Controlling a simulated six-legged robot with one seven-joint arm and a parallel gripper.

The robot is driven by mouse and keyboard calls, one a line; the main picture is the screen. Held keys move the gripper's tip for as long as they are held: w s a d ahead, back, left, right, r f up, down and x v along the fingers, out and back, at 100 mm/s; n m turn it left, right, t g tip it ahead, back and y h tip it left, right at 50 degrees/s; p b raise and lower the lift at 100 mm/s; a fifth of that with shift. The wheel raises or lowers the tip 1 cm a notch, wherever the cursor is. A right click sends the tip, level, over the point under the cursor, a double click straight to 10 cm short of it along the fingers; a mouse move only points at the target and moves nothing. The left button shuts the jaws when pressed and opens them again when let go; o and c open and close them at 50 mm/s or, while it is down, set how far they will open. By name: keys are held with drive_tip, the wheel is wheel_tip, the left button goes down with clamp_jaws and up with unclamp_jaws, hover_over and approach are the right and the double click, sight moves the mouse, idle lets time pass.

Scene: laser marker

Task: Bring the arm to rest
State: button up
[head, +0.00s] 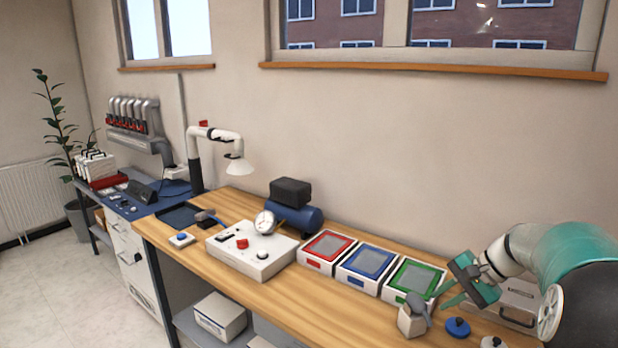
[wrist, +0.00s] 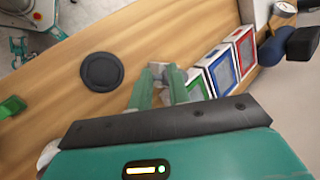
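My gripper (head: 452,292), teal and dark, is on the right in the head view, over the workbench's right end. It is just right of the green-rimmed tray (head: 414,281) and above a small beige block with a grey top (head: 411,320). In the wrist view my gripper (wrist: 160,73) has its two green fingers apart, with a gap between them. A grey-white piece shows just beyond the fingertips; I cannot tell whether it touches them. Nothing is clearly held. My arm reaches in from the right edge of the head view.
The blue-rimmed tray (head: 366,266) and red-rimmed tray (head: 327,250) stand in a row on the wooden bench (head: 300,307). A white control box (head: 252,250) with a gauge stands left of them. A blue knob-topped disc (head: 457,328) and grey case (head: 514,303) lie near my arm.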

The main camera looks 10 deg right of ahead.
drive_tip(key=s+a+r+n+g+h, duration=0.1)
drive_tip(key=s+a+r+n+h, duration=0.15)
drive_tip(key=a, duration=0.65)
drive_tip(key=s+a+r+n+g+h, duration=0.1)
drive_tip(key=s+a+r+n, duration=0.2)
drive_tip(key=a, duration=0.5)
drive_tip(key=s+a+f+n+t+h, duration=0.1)
drive_tip(key=s+a+n+t+h, duration=0.1)
drive_tip(key=s+a+n, duration=0.4)
drive_tip(key=s+a+t, duration=0.1)
drive_tip(key=s+a, duration=0.3)
drive_tip(key=s, duration=0.2)
drive_tip(key=shift+s+f+n, duration=0.15)
drive_tip(key=shift+f+n, duration=0.05)
drive_tip(key=shift+n, duration=0.15)
